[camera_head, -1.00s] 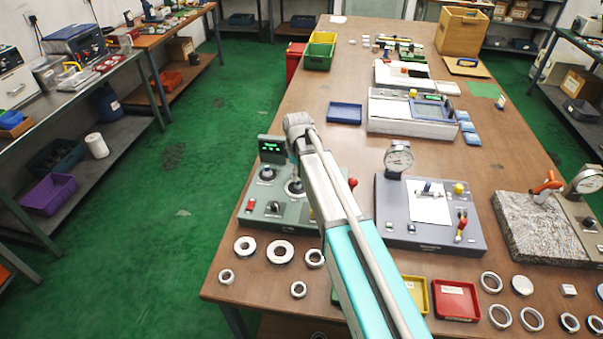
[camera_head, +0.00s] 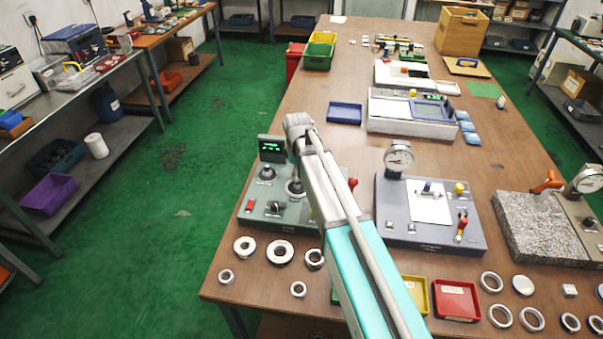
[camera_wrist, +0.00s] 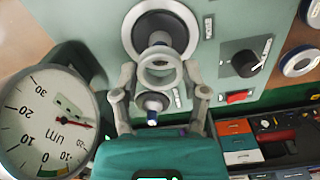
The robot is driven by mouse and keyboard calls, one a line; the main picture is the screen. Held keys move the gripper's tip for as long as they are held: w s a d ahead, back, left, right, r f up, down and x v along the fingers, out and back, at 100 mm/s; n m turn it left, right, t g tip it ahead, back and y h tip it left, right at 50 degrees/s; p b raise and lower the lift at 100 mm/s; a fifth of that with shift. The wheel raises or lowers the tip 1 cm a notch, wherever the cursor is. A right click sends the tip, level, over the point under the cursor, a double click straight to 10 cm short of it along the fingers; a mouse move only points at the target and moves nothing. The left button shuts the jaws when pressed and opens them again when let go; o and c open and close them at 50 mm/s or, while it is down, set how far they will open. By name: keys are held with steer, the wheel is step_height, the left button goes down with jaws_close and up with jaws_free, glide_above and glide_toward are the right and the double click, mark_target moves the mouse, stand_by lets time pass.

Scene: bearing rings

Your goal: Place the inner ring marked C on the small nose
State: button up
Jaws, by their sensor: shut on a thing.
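My gripper (camera_wrist: 160,72) is shut on a pale metal ring (camera_wrist: 160,82), with one finger on each side of it. No letter is readable on this ring. In the wrist view the ring is over the grey-green gauge station. It overlaps the lower edge of the large dark nose (camera_wrist: 160,28) with its pale collar. The small nose (camera_wrist: 152,103), with a dark collar and bright tip, shows just below the ring and clear of its opening. The station (camera_head: 258,216) shows in the head view, where my arm hides part of it and the ring cannot be made out.
A round dial gauge (camera_wrist: 45,120) stands close at left in the wrist view. A black knob (camera_wrist: 245,62) and red switch (camera_wrist: 238,97) are at right. In the head view, several loose rings (camera_head: 280,252) lie before the station, with a grey gauge station (camera_head: 430,235) to its right.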

mark_target(298, 183)
steer(key=shift+f+b, duration=2.1)
steer(key=shift+f, duration=0.1)
steer(key=o, duration=1.2)
steer(key=shift+o, duration=0.2)
